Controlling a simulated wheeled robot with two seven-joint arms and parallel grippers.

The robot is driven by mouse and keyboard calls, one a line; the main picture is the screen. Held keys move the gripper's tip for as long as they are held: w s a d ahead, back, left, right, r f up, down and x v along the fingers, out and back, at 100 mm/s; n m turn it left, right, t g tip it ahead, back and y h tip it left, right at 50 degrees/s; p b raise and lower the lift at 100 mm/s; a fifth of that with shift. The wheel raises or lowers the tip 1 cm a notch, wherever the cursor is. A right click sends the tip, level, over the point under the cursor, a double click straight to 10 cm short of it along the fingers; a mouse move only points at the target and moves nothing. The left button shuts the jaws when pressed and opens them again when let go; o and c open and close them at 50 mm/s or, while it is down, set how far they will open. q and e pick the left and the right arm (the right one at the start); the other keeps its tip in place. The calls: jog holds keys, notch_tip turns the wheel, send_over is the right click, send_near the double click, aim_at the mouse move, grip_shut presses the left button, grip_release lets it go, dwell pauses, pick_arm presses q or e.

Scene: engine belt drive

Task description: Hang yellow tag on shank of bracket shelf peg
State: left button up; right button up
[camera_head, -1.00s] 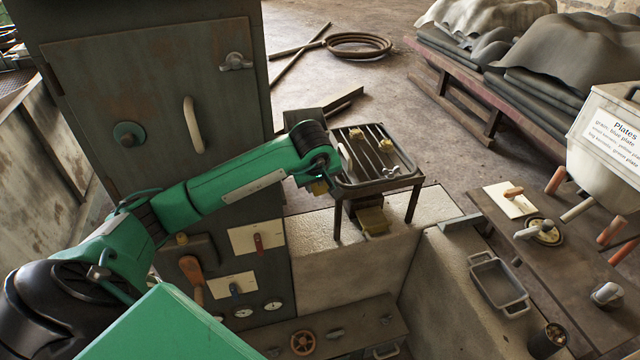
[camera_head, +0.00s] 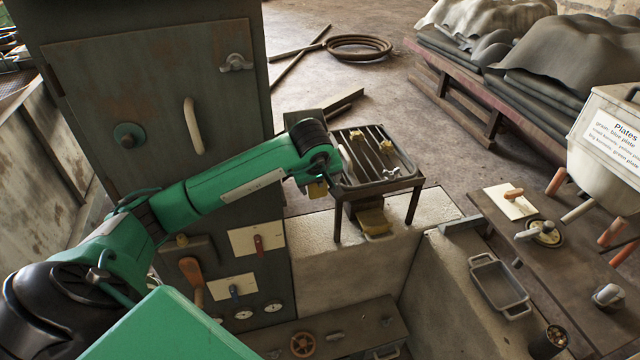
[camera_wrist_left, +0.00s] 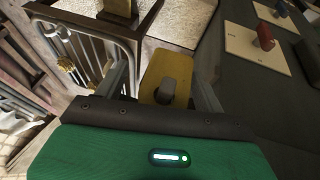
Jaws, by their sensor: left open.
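My left gripper (camera_head: 318,180) is at the near-left corner of the slatted rack, partly hidden by its own wrist. In the left wrist view, its open fingers (camera_wrist_left: 166,88) stand on either side of a yellow tag (camera_wrist_left: 180,62) with a grey knob-like part (camera_wrist_left: 166,90) between them. I cannot tell whether they touch it. I cannot tell for sure which part is the bracket shelf peg. My right gripper is not in view.
The slatted rack (camera_head: 375,184) holds small yellowish pieces and a grey fitting. White plates with a red peg (camera_head: 258,243) and a blue peg (camera_head: 234,289) are on the cabinet front. A yellowish block (camera_head: 373,221) sits beneath the rack. A wooden bench (camera_head: 560,265) stands right.

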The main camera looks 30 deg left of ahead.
pick_arm(q)
jog(key=b+v, duration=0.3)
jog(key=v, duration=1)
